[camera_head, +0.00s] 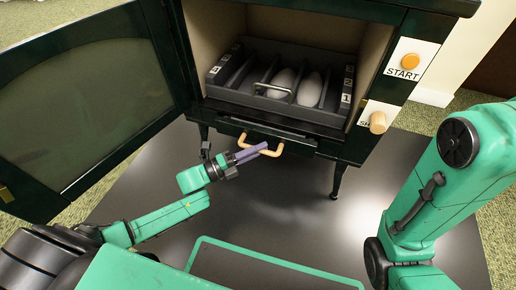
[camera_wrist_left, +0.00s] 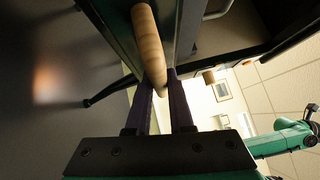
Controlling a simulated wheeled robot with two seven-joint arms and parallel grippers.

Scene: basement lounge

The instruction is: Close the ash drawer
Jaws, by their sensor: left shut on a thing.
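The ash drawer (camera_head: 296,139) is a dark panel low on the green-black stove, below the open firebox. Its pale wooden handle (camera_head: 275,152) sticks out at the front. In the left wrist view the handle (camera_wrist_left: 148,40) runs down to between the two fingers of my left gripper (camera_wrist_left: 163,88). I cannot tell from these frames how far the drawer stands out. My right arm shows at the right, but its gripper is out of the picture.
The stove door (camera_head: 85,100) hangs open at the left. A slotted rack (camera_head: 245,82) with pale oval pieces sits in the firebox. A START button (camera_head: 410,61) and a wooden knob (camera_head: 378,122) are at the right. A stove leg (camera_head: 338,181) stands on the dark floor plate.

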